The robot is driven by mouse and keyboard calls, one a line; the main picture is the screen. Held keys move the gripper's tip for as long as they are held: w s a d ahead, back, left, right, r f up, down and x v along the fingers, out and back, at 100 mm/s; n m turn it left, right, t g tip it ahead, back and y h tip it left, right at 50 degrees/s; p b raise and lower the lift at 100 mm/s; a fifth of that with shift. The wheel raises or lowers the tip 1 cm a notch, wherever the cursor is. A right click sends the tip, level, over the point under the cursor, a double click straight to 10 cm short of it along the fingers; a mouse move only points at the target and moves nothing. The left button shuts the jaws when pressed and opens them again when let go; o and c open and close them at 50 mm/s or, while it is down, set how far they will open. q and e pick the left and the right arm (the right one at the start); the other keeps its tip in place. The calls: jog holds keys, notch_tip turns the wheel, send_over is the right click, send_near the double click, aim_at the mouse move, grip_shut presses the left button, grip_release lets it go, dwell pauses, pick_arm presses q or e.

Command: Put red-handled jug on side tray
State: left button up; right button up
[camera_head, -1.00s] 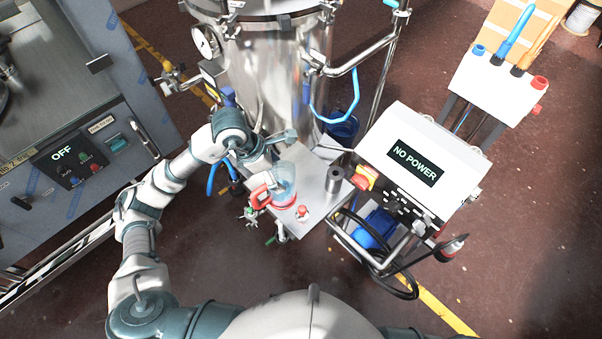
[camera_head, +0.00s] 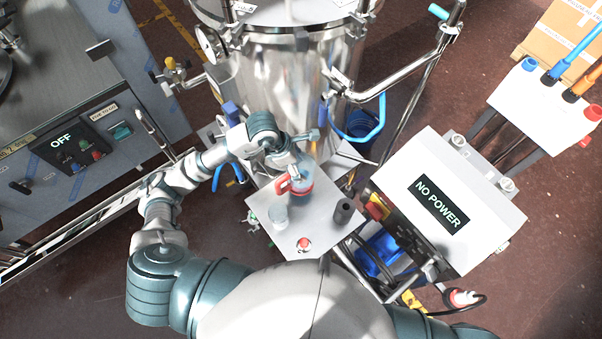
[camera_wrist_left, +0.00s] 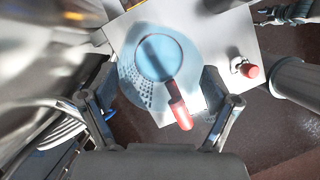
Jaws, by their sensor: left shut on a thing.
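The red-handled jug (camera_head: 303,188) is translucent blue, with a red handle (camera_head: 283,186). My left gripper (camera_head: 290,166) is at the jug, shut on it. In the left wrist view the jug (camera_wrist_left: 135,82) appears between the spread fingers, with its round blue opening facing the camera. The red handle points toward the gripper's palm. The metal side tray (camera_head: 323,228) lies beneath the jug; whether the jug's base touches it, I cannot tell. My right gripper is out of view.
A steel tank (camera_head: 285,85) stands behind. A white "NO POWER" box (camera_head: 440,200) is at right.

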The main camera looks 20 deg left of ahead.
pick_arm(q)
jog(key=shift+a+f, duration=0.1)
jog(key=shift+f, duration=0.35)
jog(key=f, duration=0.1)
jog(key=w+f, duration=0.1)
jog(key=f, duration=0.1)
jog(key=shift+f+p, duration=0.25)
jog(key=shift+p, duration=0.15)
jog(key=shift+f, duration=0.3)
jog(key=shift+s, duration=0.2)
jog(key=o, duration=1.6)
jog(key=shift+c, duration=0.2)
jog(key=shift+w+f, duration=0.1)
